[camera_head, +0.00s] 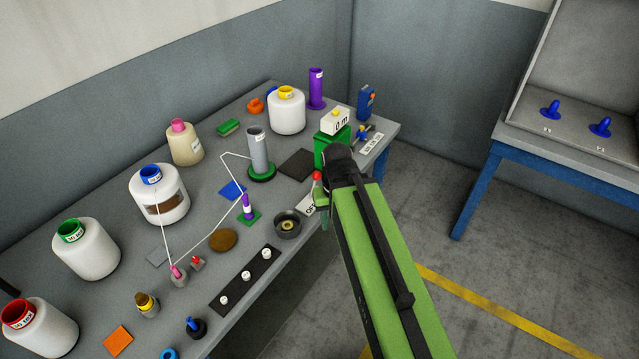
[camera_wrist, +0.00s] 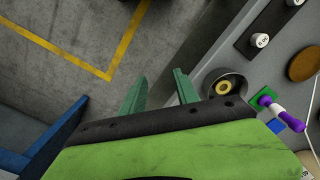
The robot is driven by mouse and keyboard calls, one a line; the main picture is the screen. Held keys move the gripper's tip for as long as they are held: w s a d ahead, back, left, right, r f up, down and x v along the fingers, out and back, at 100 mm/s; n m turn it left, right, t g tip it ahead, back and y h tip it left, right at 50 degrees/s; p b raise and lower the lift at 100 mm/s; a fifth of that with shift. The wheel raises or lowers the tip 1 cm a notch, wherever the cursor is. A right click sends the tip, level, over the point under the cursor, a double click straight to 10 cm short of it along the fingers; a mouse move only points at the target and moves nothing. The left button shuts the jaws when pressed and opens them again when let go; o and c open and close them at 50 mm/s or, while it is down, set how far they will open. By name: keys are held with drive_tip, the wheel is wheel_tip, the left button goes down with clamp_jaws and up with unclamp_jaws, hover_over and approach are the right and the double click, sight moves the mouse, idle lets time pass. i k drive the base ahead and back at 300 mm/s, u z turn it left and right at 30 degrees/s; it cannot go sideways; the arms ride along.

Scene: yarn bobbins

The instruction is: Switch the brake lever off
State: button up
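A small lever with a red knob (camera_head: 317,176) stands at the table's right edge in the head view, beside a white lettered label (camera_head: 309,209). It looks like the brake lever. Its lower part and some of the label are hidden by my arm, so I cannot tell its setting. My gripper, seen in the wrist view (camera_wrist: 159,90), is open and empty, with grey floor between its green fingers. In the head view the gripper is mostly hidden by my green arm, close beside the lever. The lever does not clearly show in the wrist view.
A round dark cup (camera_head: 288,223) and a purple-topped peg (camera_head: 246,206) stand left of the lever. A green box with a white counter (camera_head: 337,121) stands behind. Bobbins and a strung thread cover the grey table (camera_head: 200,225). Floor right of the table is clear.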

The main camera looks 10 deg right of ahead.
sight(317, 174)
drive_tip(key=k, duration=0.6)
drive_tip(key=u, duration=3.25)
drive_tip(key=k, duration=1.2)
drive_tip(key=z, duration=1.75)
drive_tip(key=i, duration=1.05)
drive_tip(key=u, duration=0.1)
